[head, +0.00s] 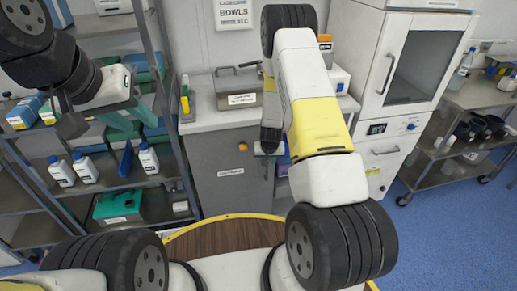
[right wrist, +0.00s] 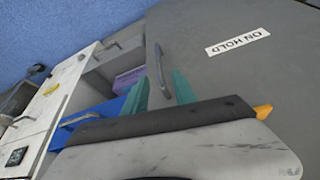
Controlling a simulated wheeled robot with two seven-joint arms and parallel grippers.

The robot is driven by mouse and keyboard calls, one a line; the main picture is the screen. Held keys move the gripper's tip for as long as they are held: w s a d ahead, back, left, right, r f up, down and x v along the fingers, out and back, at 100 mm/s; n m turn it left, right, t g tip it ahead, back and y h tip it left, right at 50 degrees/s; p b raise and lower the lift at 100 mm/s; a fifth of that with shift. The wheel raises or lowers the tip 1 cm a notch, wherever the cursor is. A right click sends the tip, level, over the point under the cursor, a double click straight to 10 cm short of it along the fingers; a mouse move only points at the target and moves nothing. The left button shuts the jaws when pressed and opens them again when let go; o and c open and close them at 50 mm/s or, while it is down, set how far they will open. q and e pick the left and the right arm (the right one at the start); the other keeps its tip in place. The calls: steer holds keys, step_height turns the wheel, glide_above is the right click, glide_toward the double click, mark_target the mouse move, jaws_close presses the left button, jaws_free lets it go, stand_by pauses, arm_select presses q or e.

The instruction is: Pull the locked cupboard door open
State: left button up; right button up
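The grey cupboard door (head: 222,187) is below the counter in the middle of the head view, with a small label and an orange knob (head: 243,147) near its top. In the right wrist view the door (right wrist: 230,75) carries an "ON HOLD" label (right wrist: 238,41), and its upright metal handle (right wrist: 158,68) stands near its edge. My right gripper (right wrist: 162,92) has two teal fingers apart, with the handle's end between them; contact is not clear. In the head view my right arm mostly hides this gripper.
A shelf rack with white bottles (head: 86,167) and green boxes is at left. A white cabinet (head: 405,60) and a steel trolley (head: 450,165) are at right. Blue and purple items (right wrist: 130,80) sit beside the door.

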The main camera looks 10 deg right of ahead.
steer(key=x, duration=0.8)
steer(key=shift+s+f, duration=0.1)
steer(key=shift+f, duration=0.1)
jaws_close()
stand_by(1.2)
